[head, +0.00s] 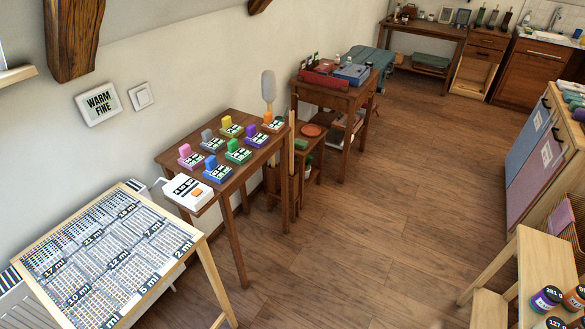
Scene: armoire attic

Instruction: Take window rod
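I cannot make out a window rod with certainty. A thin, light wooden upright strip (292,142) stands between the small table with the colored blocks and the desk behind it. I cannot tell whether it is a separate rod or part of the furniture. Neither of my grippers is in view.
A brown table (223,180) with colored blocks and a white box (188,191) stands along the left wall. A chart-topped table (105,262) is at the lower left. A desk (345,97) stands farther back. A light wooden stand (535,265) with jars is at the lower right. The floor (385,220) between is clear.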

